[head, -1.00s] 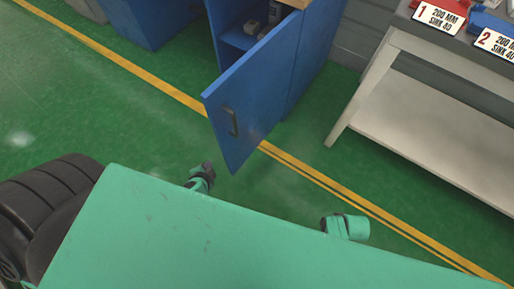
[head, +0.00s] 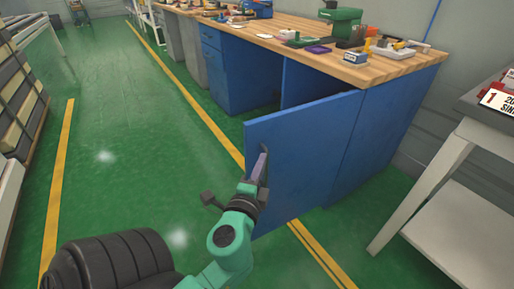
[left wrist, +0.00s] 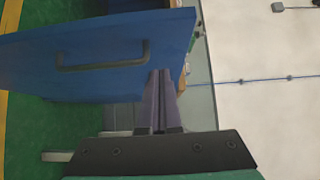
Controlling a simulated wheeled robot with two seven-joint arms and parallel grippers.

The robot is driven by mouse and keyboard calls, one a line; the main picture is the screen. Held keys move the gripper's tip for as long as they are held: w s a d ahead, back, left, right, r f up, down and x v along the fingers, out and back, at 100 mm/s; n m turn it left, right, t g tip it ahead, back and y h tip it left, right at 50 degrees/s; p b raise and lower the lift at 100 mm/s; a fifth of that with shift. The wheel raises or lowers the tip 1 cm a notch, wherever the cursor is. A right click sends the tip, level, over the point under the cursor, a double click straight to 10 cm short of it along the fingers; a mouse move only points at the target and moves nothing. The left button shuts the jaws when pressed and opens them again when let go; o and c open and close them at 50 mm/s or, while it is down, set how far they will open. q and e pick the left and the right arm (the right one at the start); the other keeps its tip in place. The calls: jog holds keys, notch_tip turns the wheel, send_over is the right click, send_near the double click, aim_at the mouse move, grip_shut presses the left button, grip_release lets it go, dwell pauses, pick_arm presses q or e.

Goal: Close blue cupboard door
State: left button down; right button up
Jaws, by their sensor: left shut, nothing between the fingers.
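The blue cupboard door (head: 300,155) stands open, swung out from the blue cupboard (head: 385,130) under the wooden bench top. My left gripper (head: 262,168) is shut and empty, in front of the door's outer face near its free edge. In the left wrist view, the door (left wrist: 100,50) fills the upper left with its dark handle (left wrist: 103,62). The shut fingers (left wrist: 160,100) of my left gripper point at the door just beside one end of the handle. I cannot tell whether they touch it. My right gripper is not in view.
The wooden bench top (head: 285,40) carries tools and a green machine (head: 342,22). A grey table (head: 440,190) stands at the right, near the cupboard. Shelving (head: 18,105) stands at the far left. The green floor (head: 110,130) between is clear.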

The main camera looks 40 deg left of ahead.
aim_at(260, 138)
pick_arm(q)
jog(key=w+a, duration=0.3)
jog(key=a, duration=0.1)
jog(key=shift+w+a+r+p, duration=0.1)
jog(key=shift+w+a+p, duration=0.1)
jog(key=shift+w+p, duration=0.2)
jog(key=shift+w+a, duration=0.1)
jog(key=shift+a, duration=0.2)
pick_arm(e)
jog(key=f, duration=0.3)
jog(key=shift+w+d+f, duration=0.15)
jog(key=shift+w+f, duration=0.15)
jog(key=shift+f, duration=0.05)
pick_arm(q)
jog(key=shift+a, duration=0.1)
